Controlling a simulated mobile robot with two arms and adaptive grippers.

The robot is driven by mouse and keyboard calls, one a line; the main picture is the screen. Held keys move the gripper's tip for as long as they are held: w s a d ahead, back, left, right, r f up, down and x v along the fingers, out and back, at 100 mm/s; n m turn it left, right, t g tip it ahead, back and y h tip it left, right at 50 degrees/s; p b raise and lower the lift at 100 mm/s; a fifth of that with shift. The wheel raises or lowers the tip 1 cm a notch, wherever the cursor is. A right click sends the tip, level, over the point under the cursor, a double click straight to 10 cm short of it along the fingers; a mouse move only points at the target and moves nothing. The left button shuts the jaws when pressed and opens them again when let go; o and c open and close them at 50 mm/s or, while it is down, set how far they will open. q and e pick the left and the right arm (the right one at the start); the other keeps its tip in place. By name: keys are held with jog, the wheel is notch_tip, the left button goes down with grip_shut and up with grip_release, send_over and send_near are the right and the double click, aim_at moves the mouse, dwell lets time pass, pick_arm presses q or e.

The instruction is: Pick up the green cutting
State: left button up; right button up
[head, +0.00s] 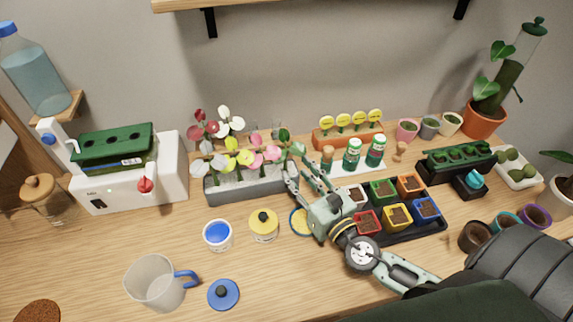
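The green cutting (283,135) stands at the right end of the grey rack (245,187), among red, white, yellow and pink cuttings. Its leaves show above my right gripper's fingers, and its stem is mostly hidden. My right gripper (295,164) reaches in from the lower right, with its fingertips at the rack's right end, close beside the green cutting. The fingertips overlap the leaves and rack, so I cannot tell whether they touch the stem or are closed on it. My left gripper is not in view.
A black tray of coloured pots (402,236) lies right of my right gripper. White-and-green bottles (352,153) and an orange block of yellow labels (345,136) stand behind it.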

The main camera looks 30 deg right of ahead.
aim_at(286, 164)
jog(key=w+p, duration=0.1)
jog(key=w, duration=0.4)
jog(key=shift+w+a+r+p, duration=0.1)
jog(key=shift+a+r+p, duration=0.1)
jog(key=shift+p, duration=0.15)
jog(key=shift+w+f, duration=0.1)
jog(key=shift+w, duration=0.25)
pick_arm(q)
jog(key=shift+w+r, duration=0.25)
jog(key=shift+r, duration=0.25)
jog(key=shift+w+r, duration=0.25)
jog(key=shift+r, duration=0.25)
pick_arm(e)
grip_shut()
